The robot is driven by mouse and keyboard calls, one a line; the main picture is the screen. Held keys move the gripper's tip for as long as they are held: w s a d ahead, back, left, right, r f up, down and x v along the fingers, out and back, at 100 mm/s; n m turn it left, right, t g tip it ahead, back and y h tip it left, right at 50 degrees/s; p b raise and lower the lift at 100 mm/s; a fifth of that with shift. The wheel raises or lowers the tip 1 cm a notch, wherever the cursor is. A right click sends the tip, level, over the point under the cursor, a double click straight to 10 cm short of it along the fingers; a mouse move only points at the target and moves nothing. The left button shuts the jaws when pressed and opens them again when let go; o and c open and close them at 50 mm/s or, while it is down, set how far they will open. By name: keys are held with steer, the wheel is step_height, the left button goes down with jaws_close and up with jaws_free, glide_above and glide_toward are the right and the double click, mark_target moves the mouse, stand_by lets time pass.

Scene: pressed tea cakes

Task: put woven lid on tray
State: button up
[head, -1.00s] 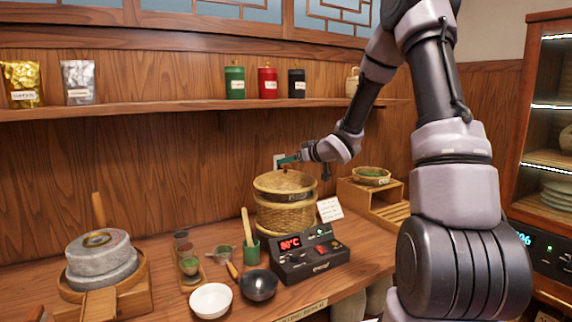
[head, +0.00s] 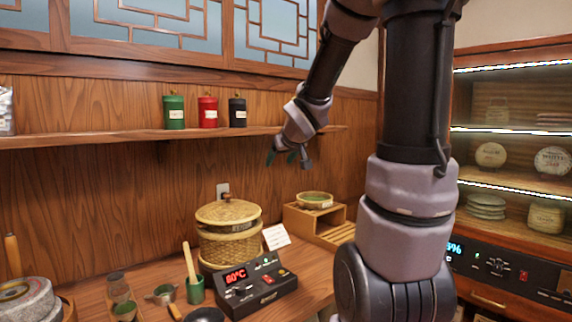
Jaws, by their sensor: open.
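The woven lid (head: 228,209), round with a small knob on top, rests on the woven steamer basket (head: 230,243) on the counter. My gripper (head: 288,160) hangs open and empty in the air, above and to the right of the lid, clear of it. A wooden stand with a slatted tray part (head: 334,234) is to the right of the steamer. A shallow woven dish (head: 315,197) with something green in it sits on the stand's raised back. I cannot tell which of these is the task's tray.
A wall shelf (head: 120,138) with canisters runs behind. A lit cabinet (head: 510,150) stands at right.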

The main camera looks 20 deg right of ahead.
steer(key=s+a+r+m+g+y, duration=0.1)
steer(key=s+a+m+g, duration=0.1)
steer(key=s, duration=0.9)
steer(key=s+a+r+m+g+y, duration=0.2)
steer(key=s+a, duration=0.3)
steer(key=s, duration=0.6)
steer(key=shift+s+m, duration=0.3)
steer(key=shift+s, duration=0.05)
